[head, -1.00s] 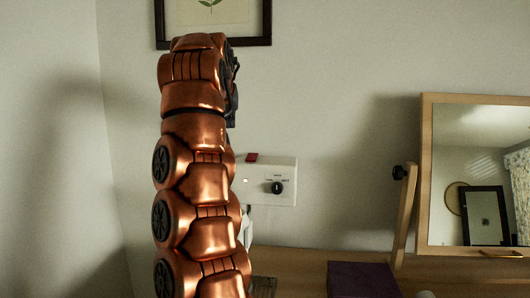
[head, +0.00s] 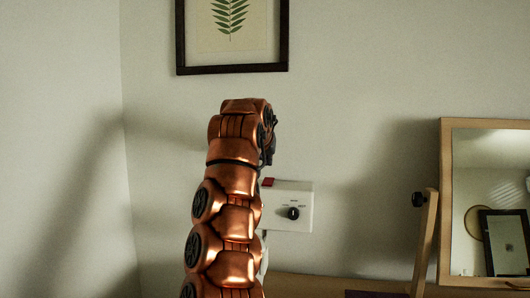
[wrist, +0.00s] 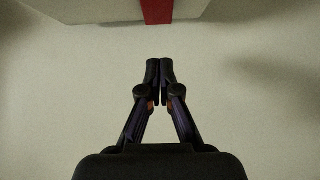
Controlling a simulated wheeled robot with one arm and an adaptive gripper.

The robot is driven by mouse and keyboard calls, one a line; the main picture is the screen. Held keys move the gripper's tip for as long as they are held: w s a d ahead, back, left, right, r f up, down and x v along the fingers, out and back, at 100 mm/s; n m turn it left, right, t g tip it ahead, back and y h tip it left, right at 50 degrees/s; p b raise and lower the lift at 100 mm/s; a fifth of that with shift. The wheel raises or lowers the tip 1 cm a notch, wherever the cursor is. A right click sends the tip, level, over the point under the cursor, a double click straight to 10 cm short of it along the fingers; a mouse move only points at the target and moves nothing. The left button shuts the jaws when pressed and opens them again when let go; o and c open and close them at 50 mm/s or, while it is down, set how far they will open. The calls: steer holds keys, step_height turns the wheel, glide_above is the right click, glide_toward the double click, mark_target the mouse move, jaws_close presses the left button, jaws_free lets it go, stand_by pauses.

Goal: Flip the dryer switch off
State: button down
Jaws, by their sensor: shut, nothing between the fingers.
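The dryer switch unit is a white wall box (head: 287,215) with a black knob (head: 293,213) on its front. A red rocker switch (head: 268,182) sits at its top left in the head view. In the wrist view the box (wrist: 100,8) crosses the top edge, and the red switch (wrist: 157,10) is cut off by the frame. My gripper (wrist: 160,62) is shut and empty, its tips pointing towards the red switch with a gap between them. In the head view my arm hides most of the gripper and the box's left side.
A framed fern print (head: 232,34) hangs above the box. A wooden-framed mirror (head: 446,205) on a post with a black knob stands at the right, on a wooden surface (head: 320,284). The wall between box and mirror is clear.

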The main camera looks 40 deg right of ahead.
mark_target(268, 181)
steer(key=shift+w+d+f, duration=0.25)
steer(key=shift+d+f, duration=0.1)
steer(key=shift+d, duration=0.1)
steer(key=shift+f, duration=0.6)
steer(key=shift+w+d+f+b, duration=0.15)
steer(key=shift+f+b, duration=0.25)
steer(key=shift+f, duration=0.9)
